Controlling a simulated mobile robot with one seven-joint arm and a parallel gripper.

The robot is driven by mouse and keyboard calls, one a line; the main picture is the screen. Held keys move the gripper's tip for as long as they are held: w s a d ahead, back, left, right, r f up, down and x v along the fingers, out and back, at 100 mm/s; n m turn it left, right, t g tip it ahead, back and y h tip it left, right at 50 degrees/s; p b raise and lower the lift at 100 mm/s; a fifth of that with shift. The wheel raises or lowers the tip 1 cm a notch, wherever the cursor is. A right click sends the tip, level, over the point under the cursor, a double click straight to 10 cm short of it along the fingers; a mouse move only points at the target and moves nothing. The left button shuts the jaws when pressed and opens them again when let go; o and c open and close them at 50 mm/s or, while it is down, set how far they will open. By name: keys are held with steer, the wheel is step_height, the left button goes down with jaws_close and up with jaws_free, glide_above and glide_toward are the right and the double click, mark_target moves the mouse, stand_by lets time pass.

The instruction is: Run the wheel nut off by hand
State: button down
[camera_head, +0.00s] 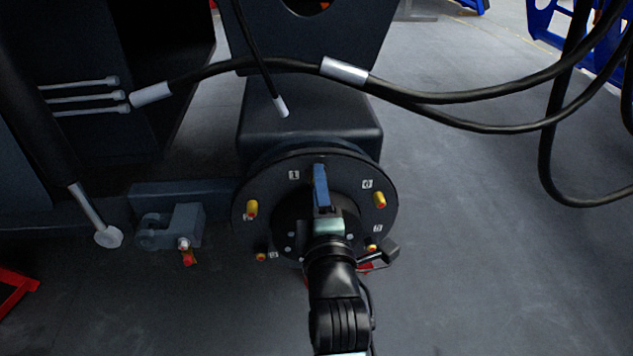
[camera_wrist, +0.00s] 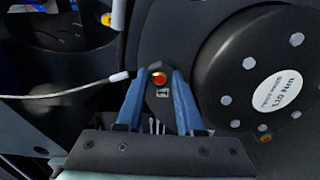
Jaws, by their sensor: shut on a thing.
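The round dark wheel hub (camera_head: 345,166) faces me at the middle of the head view, with number labels near its rim. My gripper (camera_head: 320,172) reaches its top, right of the label "1". In the wrist view my gripper (camera_wrist: 162,76) has its blue fingertips closed on either side of the wheel nut (camera_wrist: 159,79). In the head view the fingers hide this nut. Whether its thread is still engaged cannot be seen.
Other gold studs with red tips stand around the hub, at left (camera_head: 252,208) and right (camera_head: 380,200). A black hose (camera_head: 450,98) crosses above the hub. A bracket (camera_head: 172,232) sits left of it.

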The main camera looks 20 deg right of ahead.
steer(key=n, duration=0.2)
steer(key=n+b, duration=0.1)
steer(key=n, duration=0.1)
steer(key=shift+s+f, duration=0.1)
steer(key=shift+f, duration=0.2)
steer(key=n, duration=0.3)
steer(key=shift+r+n+b, duration=0.1)
steer(key=shift+n+b, duration=0.25)
steer(key=shift+n, duration=0.05)
steer(key=shift+c, duration=2.3)
jaws_free()
steer(key=shift+r, duration=0.15)
steer(key=shift+c, duration=1.1)
steer(key=shift+v, duration=1.1)
steer(key=shift+r+p, duration=0.1)
steer(key=shift+p, duration=0.3)
